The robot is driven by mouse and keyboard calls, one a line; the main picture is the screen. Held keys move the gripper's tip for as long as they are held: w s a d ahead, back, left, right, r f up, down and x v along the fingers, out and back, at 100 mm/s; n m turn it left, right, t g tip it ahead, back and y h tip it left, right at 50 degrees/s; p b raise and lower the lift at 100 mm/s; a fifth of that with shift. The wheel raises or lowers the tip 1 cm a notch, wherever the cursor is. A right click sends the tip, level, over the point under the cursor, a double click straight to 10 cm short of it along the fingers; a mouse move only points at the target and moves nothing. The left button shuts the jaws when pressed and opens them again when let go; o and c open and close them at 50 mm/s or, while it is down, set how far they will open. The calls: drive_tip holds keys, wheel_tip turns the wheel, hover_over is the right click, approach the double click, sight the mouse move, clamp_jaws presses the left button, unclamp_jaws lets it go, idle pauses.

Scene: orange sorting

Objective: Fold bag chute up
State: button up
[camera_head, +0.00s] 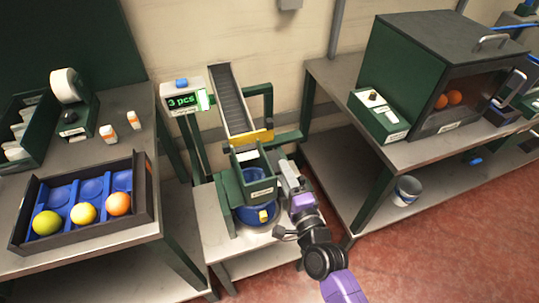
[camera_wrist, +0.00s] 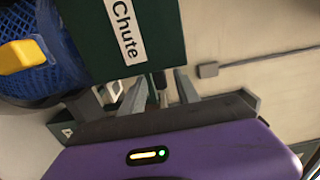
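The bag chute (camera_head: 258,190) is a dark green box with a white label, mounted below the conveyor. In the wrist view its green side (camera_wrist: 110,50) is close up with a label reading "Chute". A blue mesh bag (camera_head: 246,216) with a yellow tag hangs under the chute; it also shows in the wrist view (camera_wrist: 48,50). My gripper (camera_head: 285,170) is beside the chute's right side. In the wrist view its two grey fingers (camera_wrist: 160,82) are apart, with a thin dark rod-like part between them. I cannot tell whether they touch it.
A small conveyor (camera_head: 232,100) slopes down to the chute, with a counter display (camera_head: 183,102) reading "3 pcs". A dark tray (camera_head: 95,232) with fruit stands on the left table. The right table holds a green cabinet (camera_head: 410,50). A bucket (camera_head: 405,192) sits on its lower shelf.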

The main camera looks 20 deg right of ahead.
sight(274, 152)
drive_tip(key=shift+w, duration=3.9)
clamp_jaws()
